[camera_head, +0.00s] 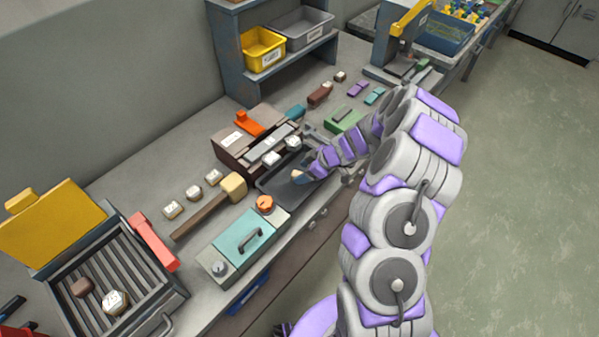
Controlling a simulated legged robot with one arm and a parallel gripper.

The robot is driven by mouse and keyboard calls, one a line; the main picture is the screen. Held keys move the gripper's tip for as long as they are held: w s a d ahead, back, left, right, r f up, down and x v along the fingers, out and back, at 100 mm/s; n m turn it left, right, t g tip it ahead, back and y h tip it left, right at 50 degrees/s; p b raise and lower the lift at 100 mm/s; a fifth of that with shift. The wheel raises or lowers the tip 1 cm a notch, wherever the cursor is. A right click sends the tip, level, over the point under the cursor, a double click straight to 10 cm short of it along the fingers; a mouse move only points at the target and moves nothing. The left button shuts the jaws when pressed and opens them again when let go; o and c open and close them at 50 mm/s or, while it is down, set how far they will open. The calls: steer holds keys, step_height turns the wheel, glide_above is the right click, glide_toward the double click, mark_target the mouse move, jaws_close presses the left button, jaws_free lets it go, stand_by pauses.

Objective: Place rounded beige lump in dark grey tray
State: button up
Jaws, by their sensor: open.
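The dark grey tray (275,190) lies on the workbench at the middle of the view, near its front edge. A small rounded beige lump (297,175) shows at the right part of the tray, right at my gripper's tip. It looks to be in the tray, but my gripper partly hides it and I cannot tell whether they touch. My gripper (303,175) is open over the tray's right side, reaching in from the right. Its fingers are small and hard to make out.
A brown block with pale pieces (250,147) stands behind the tray. A beige-headed mallet (232,187) and a teal-lidded box (243,236) lie left and in front. A grill box with a yellow lid (52,222) is at far left. A shelf with bins (263,50) stands behind.

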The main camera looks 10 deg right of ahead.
steer(key=p+v, duration=0.1)
steer(key=v, duration=0.8)
steer(key=shift+r, duration=0.1)
steer(key=s+a+r+m+g, duration=0.2)
steer(key=s+a+r+g, duration=0.2)
steer(key=s+a+r, duration=1)
steer(key=s+d+r+m+h, duration=0.2)
steer(key=s+m, duration=0.1)
steer(key=s, duration=0.5)
steer(key=s+d+r+m+g+h, duration=0.1)
steer(key=s+d+r+m+h, duration=0.1)
steer(key=s, duration=0.6)
steer(key=s+d+r+m+h, duration=0.2)
steer(key=s+d+r+m, duration=0.1)
steer(key=s, duration=0.5)
steer(key=shift+s+d+r+m+g+h, duration=0.25)
steer(key=shift+d+m+g, duration=0.2)
steer(key=shift+m, duration=0.45)
